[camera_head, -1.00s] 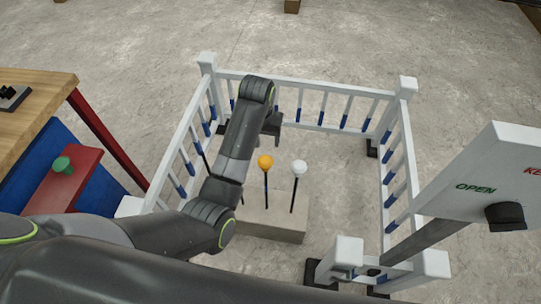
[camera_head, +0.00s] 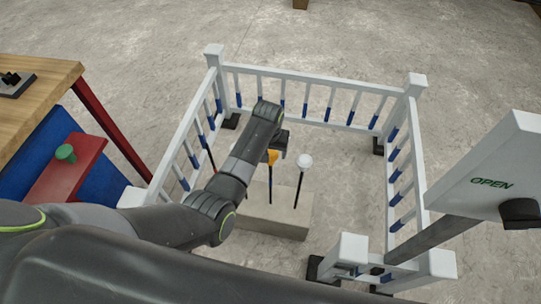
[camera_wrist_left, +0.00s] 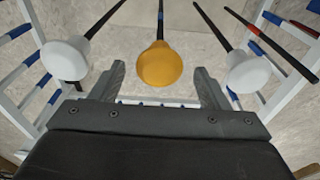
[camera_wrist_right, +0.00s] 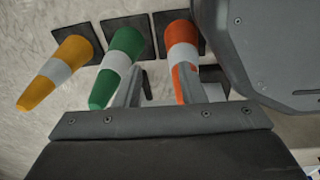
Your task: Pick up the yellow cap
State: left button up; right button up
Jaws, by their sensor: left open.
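The yellow cap (camera_head: 272,158) sits on top of an upright dark rod rising from a concrete block (camera_head: 290,219) inside the white fence. In the head view my left gripper (camera_head: 281,146) is over it and hides part of it. In the left wrist view the yellow cap (camera_wrist_left: 160,66) shows between the two spread fingertips of my left gripper (camera_wrist_left: 160,78). No finger visibly touches it. My right gripper (camera_wrist_right: 165,75) shows only in its wrist view, with its fingers apart near a green cone (camera_wrist_right: 116,70) and an orange cone (camera_wrist_right: 183,60).
White caps flank the yellow one on neighbouring rods, at left (camera_wrist_left: 66,60) and right (camera_wrist_left: 247,72). A white fence (camera_head: 300,83) surrounds the block. A board marked OPEN (camera_head: 490,170) stands at right, a workbench (camera_head: 45,80) at left. A yellow cone (camera_wrist_right: 60,72) is near my right gripper.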

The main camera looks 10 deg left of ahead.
pick_arm(q)
jog(key=f, duration=0.2)
jog(key=f+b, duration=0.1)
jog(key=f, duration=0.1)
jog(key=shift+w, duration=0.25)
jog(key=c, duration=0.9)
